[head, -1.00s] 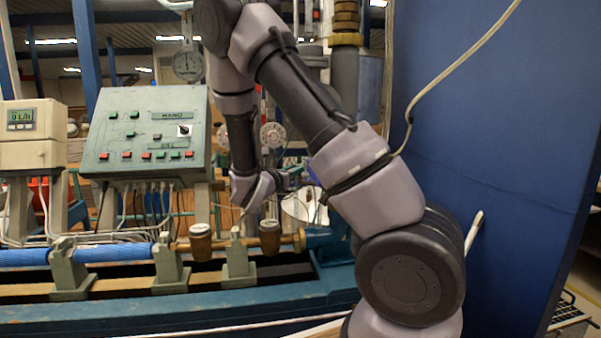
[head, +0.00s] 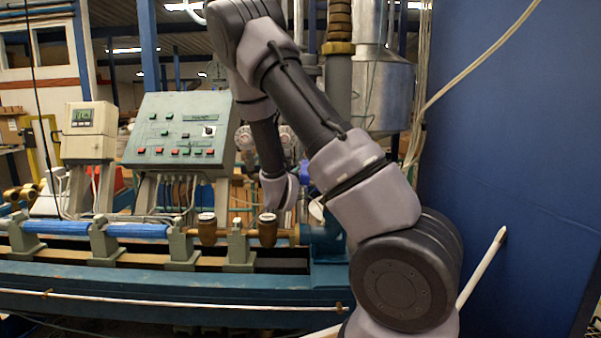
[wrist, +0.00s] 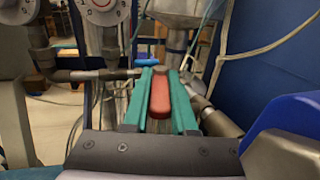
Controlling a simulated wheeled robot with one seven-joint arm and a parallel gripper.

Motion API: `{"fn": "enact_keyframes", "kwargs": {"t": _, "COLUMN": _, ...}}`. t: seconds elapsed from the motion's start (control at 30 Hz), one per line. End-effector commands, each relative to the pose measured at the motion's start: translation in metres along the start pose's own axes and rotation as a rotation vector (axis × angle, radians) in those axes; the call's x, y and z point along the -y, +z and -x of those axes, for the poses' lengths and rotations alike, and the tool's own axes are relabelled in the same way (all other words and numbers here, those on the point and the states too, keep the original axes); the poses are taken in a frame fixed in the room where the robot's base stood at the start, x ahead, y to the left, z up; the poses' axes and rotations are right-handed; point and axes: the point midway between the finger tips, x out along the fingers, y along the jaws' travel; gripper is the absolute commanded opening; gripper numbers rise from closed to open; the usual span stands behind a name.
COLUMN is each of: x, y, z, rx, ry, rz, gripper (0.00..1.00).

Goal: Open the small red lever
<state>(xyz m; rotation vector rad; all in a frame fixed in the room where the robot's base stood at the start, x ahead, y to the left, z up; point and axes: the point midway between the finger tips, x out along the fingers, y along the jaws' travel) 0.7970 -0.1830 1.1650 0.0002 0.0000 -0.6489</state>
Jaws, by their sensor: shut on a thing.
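The small red lever (wrist: 160,95) shows in the middle of the wrist view, lying lengthwise between the two teal fingers of my gripper (wrist: 162,88). The fingers are shut on it, one along each side. A metal pipe (wrist: 100,75) runs just beyond the fingertips, with a blue piece (wrist: 147,62) near the lever's far end. In the head view my gripper is mostly hidden behind my wrist and forearm, and I cannot make out the lever there.
A green control panel (head: 180,131) and a grey meter box (head: 90,132) stand left of my arm. The teal bench (head: 150,285) runs along the front. A blue wall (head: 520,150) closes off the right. Round dials (wrist: 103,8) are close to the gripper's upper left.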

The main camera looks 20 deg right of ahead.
Motion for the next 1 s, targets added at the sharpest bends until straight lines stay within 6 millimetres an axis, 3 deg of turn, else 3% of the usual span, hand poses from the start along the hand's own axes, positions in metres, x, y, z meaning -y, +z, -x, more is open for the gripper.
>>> {"fn": "enact_keyframes", "kwargs": {"t": 0.23, "x": 0.0, "y": -0.001, "z": 0.0, "rx": -0.002, "ry": 0.0, "rz": 0.002, "gripper": 0.0}}
{"fn": "enact_keyframes", "kwargs": {"t": 0.27, "x": 0.0, "y": -0.001, "z": 0.0, "rx": -0.002, "ry": 0.0, "rz": 0.002, "gripper": 0.36}}
{"fn": "enact_keyframes", "kwargs": {"t": 0.3, "x": 0.0, "y": -0.001, "z": 0.0, "rx": -0.001, "ry": 0.0, "rz": 0.002, "gripper": 0.52}}
{"fn": "enact_keyframes", "kwargs": {"t": 0.33, "x": 0.0, "y": -0.001, "z": 0.0, "rx": -0.001, "ry": 0.0, "rz": 0.002, "gripper": 0.55}}
{"fn": "enact_keyframes", "kwargs": {"t": 0.7, "x": -0.001, "y": 0.0, "z": 0.005, "rx": -0.001, "ry": 0.001, "rz": 0.0, "gripper": 0.55}}
{"fn": "enact_keyframes", "kwargs": {"t": 0.83, "x": -0.001, "y": 0.0, "z": 0.022, "rx": -0.002, "ry": 0.003, "rz": 0.0, "gripper": 0.55}}
{"fn": "enact_keyframes", "kwargs": {"t": 1.0, "x": -0.001, "y": -0.001, "z": 0.058, "rx": -0.002, "ry": 0.004, "rz": 0.002, "gripper": 0.55}}
